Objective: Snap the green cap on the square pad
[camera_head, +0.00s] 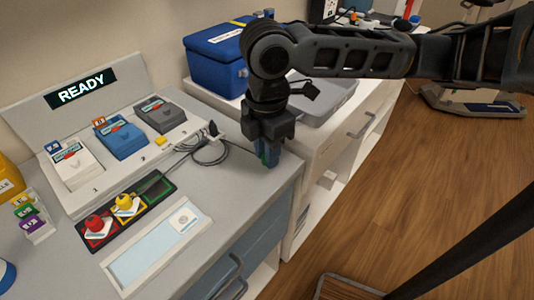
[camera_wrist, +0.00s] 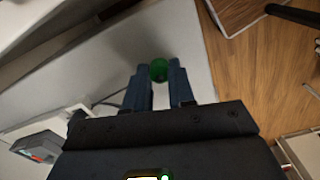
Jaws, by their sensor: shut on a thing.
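My gripper (camera_head: 269,158) hangs above the right end of the grey counter, fingers pointing down. It is shut on the green cap, which shows as a round green top (camera_wrist: 159,70) between the fingertips in the wrist view. In the head view the fingers hide most of the cap. A white square pad (camera_head: 184,219) with a round mark lies on the right end of the pale blue panel (camera_head: 142,266), to the left of and nearer than my gripper. Nothing stands on this pad.
A dark tray holds a red cap (camera_head: 95,224) and a yellow cap (camera_head: 125,202); its green-edged section (camera_head: 153,188) is empty. A READY sign, numbered devices and a blue box (camera_head: 215,57) stand behind.

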